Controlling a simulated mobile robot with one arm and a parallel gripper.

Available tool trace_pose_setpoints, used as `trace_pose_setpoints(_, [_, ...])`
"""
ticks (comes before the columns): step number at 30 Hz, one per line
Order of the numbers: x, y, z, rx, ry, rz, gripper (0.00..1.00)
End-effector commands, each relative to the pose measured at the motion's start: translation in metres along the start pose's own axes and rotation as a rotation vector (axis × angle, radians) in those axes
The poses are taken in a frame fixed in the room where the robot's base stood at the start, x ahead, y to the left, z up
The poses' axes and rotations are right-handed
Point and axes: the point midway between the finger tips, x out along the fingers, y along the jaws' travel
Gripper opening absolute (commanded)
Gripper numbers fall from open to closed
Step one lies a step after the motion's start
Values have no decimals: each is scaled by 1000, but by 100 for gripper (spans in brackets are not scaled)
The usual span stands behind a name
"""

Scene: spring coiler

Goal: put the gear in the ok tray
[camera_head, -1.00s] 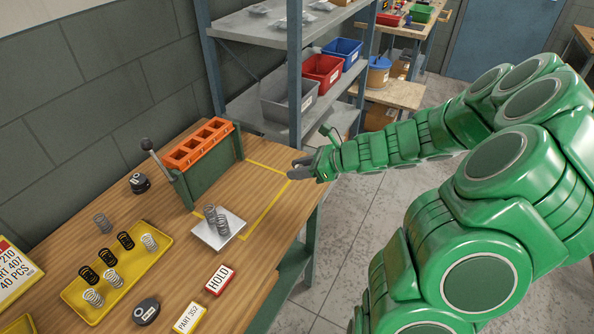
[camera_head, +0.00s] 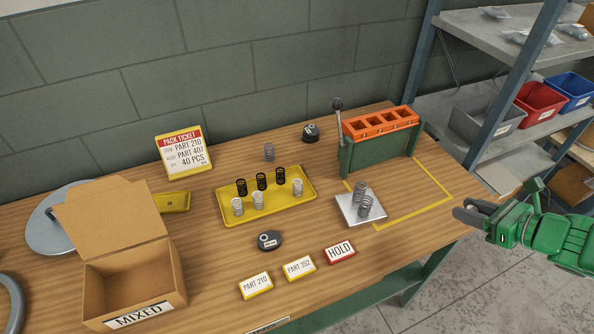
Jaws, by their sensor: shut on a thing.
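My gripper (camera_head: 466,211) is at the right, just past the table's right edge and beside the yellow taped outline. Its grey fingers look shut on a small grey thing; it is mostly hidden and I cannot tell its shape. No gear can be made out elsewhere. No tray with a readable OK label shows. A yellow tray (camera_head: 224,205) with several black and silver springs lies mid-table. A smaller yellow tray (camera_head: 178,208), partly behind the box, bears a small unreadable mark.
An open cardboard box (camera_head: 180,262) marked MIXED stands front left. A green coiler (camera_head: 378,155) with an orange top stands at the back right. A metal plate (camera_head: 352,213) with springs is in front of it. HOLD (camera_head: 340,251) and part labels lie near the front edge.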

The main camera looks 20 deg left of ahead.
Motion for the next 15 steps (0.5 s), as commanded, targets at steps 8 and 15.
trace_pose_setpoints(8, [18,6,10,-22,1,44,0])
trace_pose_setpoints(15, [51,20,27,-61,2,123,0])
